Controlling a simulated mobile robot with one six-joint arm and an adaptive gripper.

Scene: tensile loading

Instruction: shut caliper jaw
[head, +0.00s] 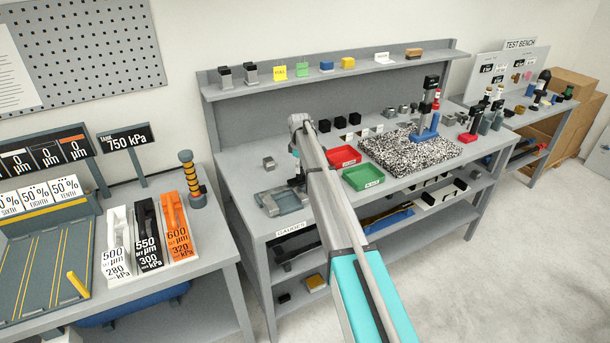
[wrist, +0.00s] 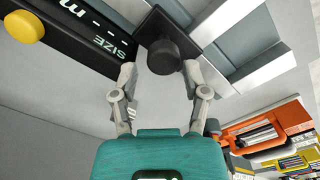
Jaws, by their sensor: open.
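The caliper (wrist: 85,33) fills the top of the wrist view. It has a dark body with a "SIZE" readout, grey jaw-like bars (wrist: 232,47) at right and a dark square plate with a round knob (wrist: 163,56). My gripper (wrist: 160,72) is open, its two fingertips apart on either side of the knob's near end. I cannot tell whether either finger touches it. In the head view my arm reaches over the bench near the grey gauge tray (head: 268,204), and hides most of the gripper and the caliper.
A yellow knob (wrist: 25,26) shows at the wrist view's upper left. On the bench, a red tray (head: 343,156) and a green tray (head: 362,177) stand right of my arm, with a speckled slab (head: 405,152) beyond. A small grey block (head: 268,163) stands behind the gauge tray.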

